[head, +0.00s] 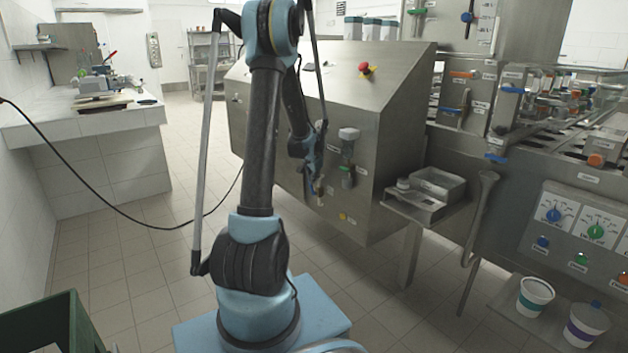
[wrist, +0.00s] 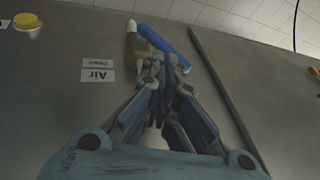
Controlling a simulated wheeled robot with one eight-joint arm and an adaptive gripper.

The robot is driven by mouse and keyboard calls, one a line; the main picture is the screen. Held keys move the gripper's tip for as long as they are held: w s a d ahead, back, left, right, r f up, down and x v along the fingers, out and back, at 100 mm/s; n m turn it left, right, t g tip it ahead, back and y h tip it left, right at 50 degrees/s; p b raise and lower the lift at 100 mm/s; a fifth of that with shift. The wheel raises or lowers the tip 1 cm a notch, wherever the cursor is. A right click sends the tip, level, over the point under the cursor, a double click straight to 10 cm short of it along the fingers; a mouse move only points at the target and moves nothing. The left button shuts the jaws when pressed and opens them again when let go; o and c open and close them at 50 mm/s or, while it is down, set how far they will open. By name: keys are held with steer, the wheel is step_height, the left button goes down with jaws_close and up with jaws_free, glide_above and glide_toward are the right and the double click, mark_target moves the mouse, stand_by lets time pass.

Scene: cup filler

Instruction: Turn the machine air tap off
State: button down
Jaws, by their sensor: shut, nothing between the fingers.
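The air tap shows in the wrist view, with a blue lever (wrist: 158,39) slanting from upper left to lower right and a brass-coloured body (wrist: 140,48) beside it. An upside-down "Air" label (wrist: 98,75) is on the panel next to it. My gripper (wrist: 163,66) is shut and empty, with its tips close to the blue lever. I cannot tell whether they touch it. In the head view my gripper (head: 318,178) is low at the front panel of the steel machine (head: 385,120), and the tap is mostly hidden there.
A yellow button (wrist: 26,20) is on the panel in the wrist view. A red emergency button (head: 365,68) is above on the sloped top. A steel tray (head: 437,185) juts out at right.

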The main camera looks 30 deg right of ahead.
steer(key=shift+w, duration=0.55)
steer(key=shift+s, duration=0.2)
